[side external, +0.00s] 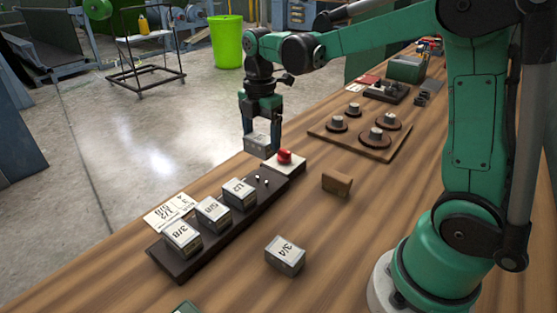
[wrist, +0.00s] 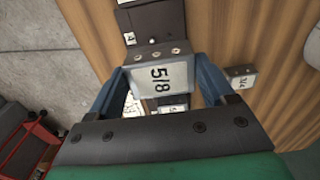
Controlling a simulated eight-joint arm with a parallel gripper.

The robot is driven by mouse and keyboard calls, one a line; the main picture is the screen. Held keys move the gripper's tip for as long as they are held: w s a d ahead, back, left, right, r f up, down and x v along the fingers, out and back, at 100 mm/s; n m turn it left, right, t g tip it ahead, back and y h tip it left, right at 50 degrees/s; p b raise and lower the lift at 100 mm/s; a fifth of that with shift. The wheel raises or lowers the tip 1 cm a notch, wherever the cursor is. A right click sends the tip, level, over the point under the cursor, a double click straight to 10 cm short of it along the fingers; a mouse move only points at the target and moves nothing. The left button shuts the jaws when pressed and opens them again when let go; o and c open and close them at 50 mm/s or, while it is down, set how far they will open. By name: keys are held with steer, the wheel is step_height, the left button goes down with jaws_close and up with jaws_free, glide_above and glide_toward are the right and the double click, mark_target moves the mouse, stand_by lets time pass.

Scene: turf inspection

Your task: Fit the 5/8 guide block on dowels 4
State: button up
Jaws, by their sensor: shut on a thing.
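My gripper (side external: 262,128) is shut on a pale metal block (side external: 257,144), which it holds in the air. In the wrist view the held block (wrist: 160,77) reads 5/8. The dark rack (side external: 190,262) lies on the bench below and to the left. Its bare far end shows small pale dowels (side external: 262,181), clear of the held block. Three blocks sit on the rack: 3/8 (side external: 183,238), a middle one (side external: 213,214) that seems to read 5/8 as well, and 1/2 (side external: 240,193). In the wrist view a small label (wrist: 130,38) seems to read 4.
A 3/4 block (side external: 285,255) lies loose on the bench; it also shows in the wrist view (wrist: 241,77). A red button (side external: 284,156) stands by the rack's far end. A wooden block (side external: 337,183) and a board with round pieces (side external: 365,148) are to the right.

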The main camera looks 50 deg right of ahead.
steer(key=shift+f, duration=2.85)
steer(key=shift+f, duration=1.05)
steer(key=o, duration=1.3)
steer(key=shift+r, duration=2.8)
steer(key=s+a+r+m+t, duration=0.2)
steer(key=s+m+t, duration=0.1)
steer(key=m, duration=0.6)
steer(key=s+a+r+m+t, duration=0.1)
steer(key=s+a+m+t, duration=0.2)
steer(key=m, duration=0.6)
steer(key=s+t, duration=0.1)
steer(key=s, duration=0.1)
steer(key=shift+s+a+r, duration=0.35)
steer(key=shift+s, duration=0.05)
